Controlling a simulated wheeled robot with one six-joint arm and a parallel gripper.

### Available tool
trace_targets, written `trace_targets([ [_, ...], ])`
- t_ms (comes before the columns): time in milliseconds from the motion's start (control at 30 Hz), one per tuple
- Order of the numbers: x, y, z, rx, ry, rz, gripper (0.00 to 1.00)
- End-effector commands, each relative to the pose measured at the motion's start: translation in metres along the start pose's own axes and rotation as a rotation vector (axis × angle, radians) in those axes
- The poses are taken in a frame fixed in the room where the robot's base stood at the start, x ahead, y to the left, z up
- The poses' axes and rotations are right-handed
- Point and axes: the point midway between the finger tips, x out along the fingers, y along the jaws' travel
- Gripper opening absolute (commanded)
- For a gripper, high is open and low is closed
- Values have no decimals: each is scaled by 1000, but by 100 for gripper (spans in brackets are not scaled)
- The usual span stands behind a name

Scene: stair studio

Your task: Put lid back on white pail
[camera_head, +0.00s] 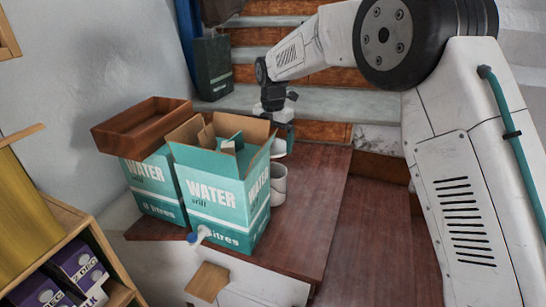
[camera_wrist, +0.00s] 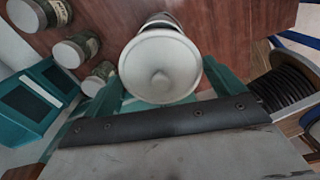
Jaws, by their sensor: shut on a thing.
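In the wrist view, a round white lid (camera_wrist: 160,66) with a small raised centre sits between the teal fingers of my gripper (camera_wrist: 160,86), which is shut on it. White ware shows just behind the lid's upper edge (camera_wrist: 162,20); it looks like the white pail, but most of it is hidden and I cannot tell whether the lid touches it. In the head view, my gripper (camera_head: 279,126) is behind and right of the water boxes, above the wooden top. A white piece (camera_head: 278,147) shows just under it, and pale cylinders (camera_head: 278,186) stand below, partly hidden by the front box.
An open teal water box (camera_head: 215,200) stands in front, beside another (camera_head: 155,178) carrying a brown tray (camera_head: 140,122). Several grey-lidded jars (camera_wrist: 75,50) and a dark cable reel (camera_wrist: 284,88) flank the lid. The wooden top (camera_head: 318,195) is clear to the right.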

Motion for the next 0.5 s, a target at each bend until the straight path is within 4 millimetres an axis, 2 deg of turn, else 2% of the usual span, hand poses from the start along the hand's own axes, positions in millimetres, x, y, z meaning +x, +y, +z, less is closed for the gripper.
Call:
trace_targets([
  [33, -16, 1, 1, 0, -3, 4, 69],
  [100, -34, 1, 0, 0, -2, 4, 69],
  [300, -71, 0, 0, 0, -1, 1, 69],
  [400, -80, 0, 0, 0, 0, -1, 69],
  [500, -68, 1, 1, 0, 2, -3, 69],
])
